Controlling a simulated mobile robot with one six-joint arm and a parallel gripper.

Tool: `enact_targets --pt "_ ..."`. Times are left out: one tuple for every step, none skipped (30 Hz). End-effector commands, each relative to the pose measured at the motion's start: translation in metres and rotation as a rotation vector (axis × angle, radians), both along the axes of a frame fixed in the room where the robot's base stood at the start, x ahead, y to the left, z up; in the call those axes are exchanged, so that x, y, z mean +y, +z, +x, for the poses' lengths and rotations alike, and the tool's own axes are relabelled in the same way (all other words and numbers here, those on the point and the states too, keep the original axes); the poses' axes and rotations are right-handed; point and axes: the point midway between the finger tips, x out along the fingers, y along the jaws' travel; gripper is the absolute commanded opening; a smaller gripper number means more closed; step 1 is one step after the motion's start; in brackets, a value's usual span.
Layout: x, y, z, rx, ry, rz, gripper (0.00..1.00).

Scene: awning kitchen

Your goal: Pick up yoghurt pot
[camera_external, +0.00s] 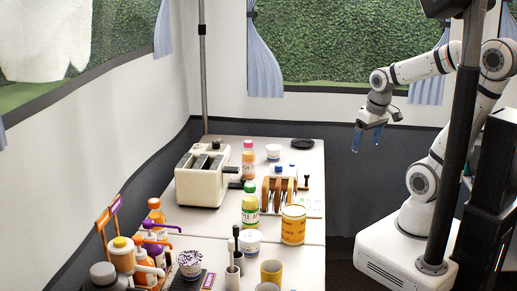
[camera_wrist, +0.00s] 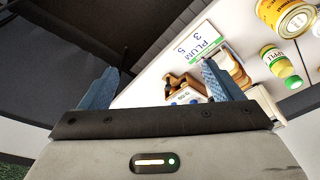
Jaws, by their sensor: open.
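My gripper (camera_external: 368,137) is open and empty, pointing down in the air to the right of the table; its two blue fingers also show in the wrist view (camera_wrist: 160,68). A small white pot with blue marking (camera_external: 249,242), which looks like a yoghurt pot, stands upright on the table in front of the green bottle. Another small white pot (camera_external: 273,152) stands at the far end of the table. I cannot tell for sure which is the yoghurt pot. Both are well apart from my gripper. I cannot make out either pot clearly in the wrist view.
A yellow tin (camera_external: 293,225), a green-capped bottle (camera_external: 250,204), a wooden rack (camera_external: 279,191) and a cream toaster (camera_external: 207,173) crowd the table. A pink-capped bottle (camera_external: 249,162) stands behind. Several bottles and cups fill the near end. A PLUM sign (camera_wrist: 195,42) lies by the rack.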

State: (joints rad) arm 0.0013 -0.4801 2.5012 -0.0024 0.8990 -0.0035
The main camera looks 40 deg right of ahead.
Motion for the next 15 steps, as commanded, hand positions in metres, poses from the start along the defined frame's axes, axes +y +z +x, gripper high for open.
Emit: enact_targets --pt "0.0000 0.0000 0.0000 0.000 0.000 0.000 0.86" --pt "0.0000 0.0000 0.0001 0.000 0.000 0.000 0.86" --pt "0.0000 0.0000 0.0001 0.000 0.000 0.000 0.86" --pt "0.0000 0.0000 0.0001 0.000 0.000 0.000 0.86" --pt "0.0000 0.0000 0.0001 0.000 0.000 0.000 0.86" --pt "0.0000 0.0000 0.0000 0.000 0.000 0.000 0.83" --pt "0.0000 0.0000 0.0000 0.000 0.000 0.000 0.83" --pt "0.0000 0.0000 0.0000 0.000 0.000 0.000 0.83" --pt "0.0000 0.0000 0.0000 0.000 0.000 0.000 0.83" --pt "0.0000 0.0000 0.0000 0.000 0.000 0.000 0.83" --pt "0.0000 0.0000 0.0000 0.000 0.000 0.000 0.83" --pt "0.0000 0.0001 0.0002 0.000 0.000 0.000 0.83" --pt "0.0000 0.0003 0.0011 0.000 0.001 0.000 0.83" --pt "0.0000 0.0010 0.0030 0.000 0.002 0.001 0.83" --pt "0.0000 0.0026 0.0075 -0.001 0.005 0.001 0.83"
